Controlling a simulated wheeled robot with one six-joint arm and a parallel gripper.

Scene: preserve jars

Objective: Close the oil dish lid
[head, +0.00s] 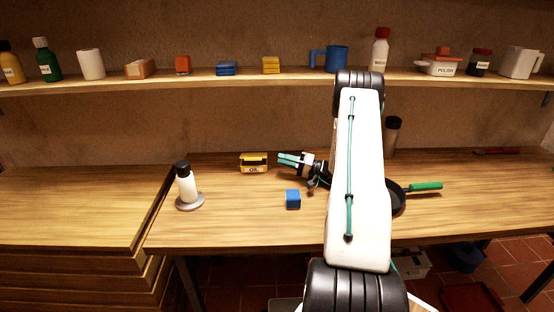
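The yellow oil dish (254,169) stands at the back of the wooden table, left of centre, with a pale label on its front. A dark gap shows between its front wall and the yellow lid at the top, so the lid looks raised. My gripper (281,159) is just right of the dish, with its teal fingers pointing left towards it. A small space shows between the fingertips and the dish. The fingers look close together, but their opening is too small to judge.
A blue cube (293,199) lies in front of my gripper. A white bottle with a black cap (187,185) stands on a grey round base at left. A dark pan (397,197) with a green handle is at right. The shelf (205,78) above holds several containers.

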